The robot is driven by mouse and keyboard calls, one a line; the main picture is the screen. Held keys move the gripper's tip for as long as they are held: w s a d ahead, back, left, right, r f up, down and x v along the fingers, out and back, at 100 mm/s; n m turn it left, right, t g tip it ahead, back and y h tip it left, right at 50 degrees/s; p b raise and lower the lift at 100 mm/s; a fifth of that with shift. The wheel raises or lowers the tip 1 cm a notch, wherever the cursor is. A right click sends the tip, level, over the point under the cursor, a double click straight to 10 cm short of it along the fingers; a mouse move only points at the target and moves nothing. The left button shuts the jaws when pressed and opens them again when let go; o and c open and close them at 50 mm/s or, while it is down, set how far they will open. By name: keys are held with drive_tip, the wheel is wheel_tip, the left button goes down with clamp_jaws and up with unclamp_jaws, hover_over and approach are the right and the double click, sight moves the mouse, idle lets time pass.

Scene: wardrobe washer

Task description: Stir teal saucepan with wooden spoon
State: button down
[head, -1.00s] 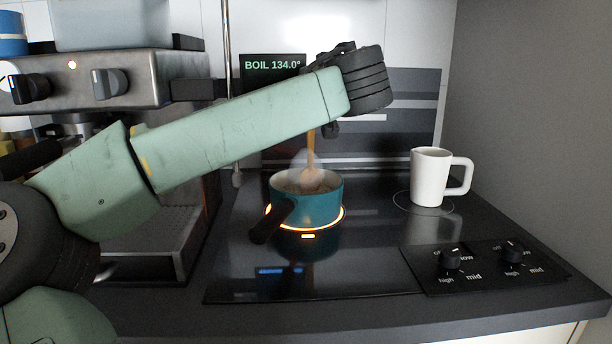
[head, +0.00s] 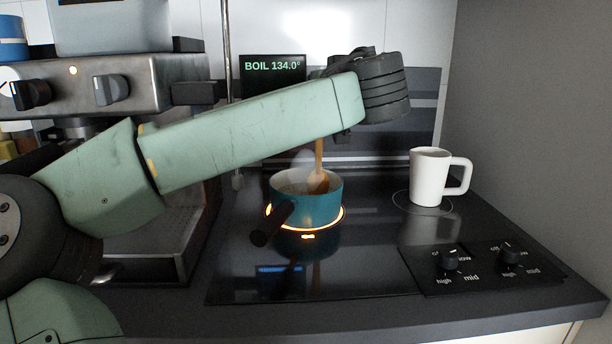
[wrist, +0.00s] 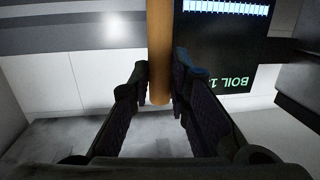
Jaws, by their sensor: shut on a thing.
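The teal saucepan (head: 318,207) stands on a glowing ring of the black hob in the head view, its dark handle pointing to the front left. Steam rises from it. The wooden spoon (head: 319,163) stands nearly upright with its lower end inside the pan, near the right inner wall. In the wrist view, my gripper (wrist: 159,88) is shut on the spoon's handle (wrist: 160,45), which sits between the two dark fingers. In the head view the fingers are mostly hidden behind my arm. The pan's contents are hard to make out.
A white mug (head: 430,177) stands on the right ring of the hob. Control knobs (head: 480,258) are at the front right. An espresso machine (head: 125,85) is on the left. A display (head: 272,68) behind reads "BOIL 134.0°". The hob's front is clear.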

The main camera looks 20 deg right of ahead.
drive_tip(key=a+r+p, duration=0.3)
drive_tip(key=r+p, duration=0.3)
drive_tip(key=r, duration=0.2)
drive_tip(key=shift+s, duration=0.15)
idle(0.5)
drive_tip(key=shift+f, duration=0.1)
idle(0.7)
wheel_tip(320, 180, up, 5)
drive_tip(key=p, duration=0.4)
drive_tip(key=shift+f, duration=0.15)
idle(0.4)
wheel_tip(320, 180, down, 11)
drive_tip(key=b, duration=0.9)
drive_tip(key=shift+r, duration=0.2)
